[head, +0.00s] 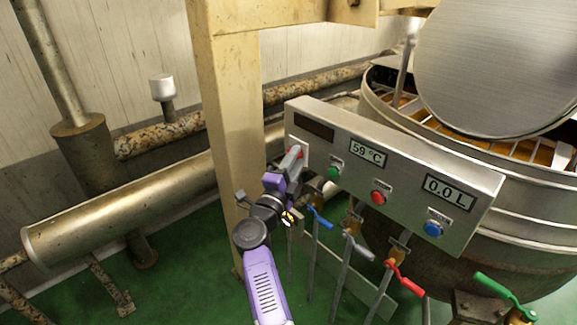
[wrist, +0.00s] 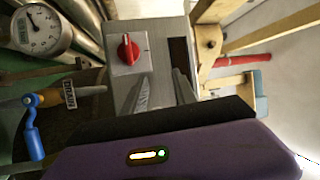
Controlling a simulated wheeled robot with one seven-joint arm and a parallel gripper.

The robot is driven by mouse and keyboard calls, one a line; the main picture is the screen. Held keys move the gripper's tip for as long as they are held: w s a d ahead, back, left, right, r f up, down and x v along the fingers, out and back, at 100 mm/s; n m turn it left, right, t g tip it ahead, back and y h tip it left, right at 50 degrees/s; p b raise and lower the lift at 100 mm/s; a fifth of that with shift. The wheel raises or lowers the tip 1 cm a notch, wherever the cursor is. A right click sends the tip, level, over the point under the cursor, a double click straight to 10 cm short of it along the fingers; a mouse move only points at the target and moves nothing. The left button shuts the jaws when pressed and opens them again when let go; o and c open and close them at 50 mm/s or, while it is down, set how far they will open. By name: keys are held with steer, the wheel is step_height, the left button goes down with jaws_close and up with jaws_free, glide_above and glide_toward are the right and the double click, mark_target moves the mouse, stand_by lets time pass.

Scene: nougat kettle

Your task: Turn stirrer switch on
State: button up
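The stirrer switch appears to be the red rotary knob (wrist: 128,50) on a pale square plate at the end of the grey control box (head: 410,175). Its lettering is not readable. In the head view my gripper (head: 296,153) is at the box's left end and largely covers the knob. In the wrist view my gripper (wrist: 161,86) has two grey fingers spread apart with nothing between them. The knob lies beyond the fingertips, up and left of the gap, nearer the left finger. I cannot tell whether a finger touches the panel.
The box carries a dark blank display (head: 314,127), a green button (head: 333,172), a red button (head: 378,197) and a blue button (head: 433,228). Below are blue (head: 320,217), red (head: 405,280) and green (head: 497,286) valve handles. A beige post (head: 230,110) stands left; the kettle (head: 530,200) stands right.

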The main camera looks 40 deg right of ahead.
steer(key=w+a+f+m+g+y, duration=0.2)
steer(key=w+a+f, duration=0.1)
steer(key=f, duration=0.1)
steer(key=b+x, duration=0.1)
steer(key=x, duration=0.6)
steer(key=shift+w+r+t+b, duration=0.15)
steer(key=shift+w+t+b, duration=0.15)
steer(key=shift+w+b, duration=0.15)
jaws_close()
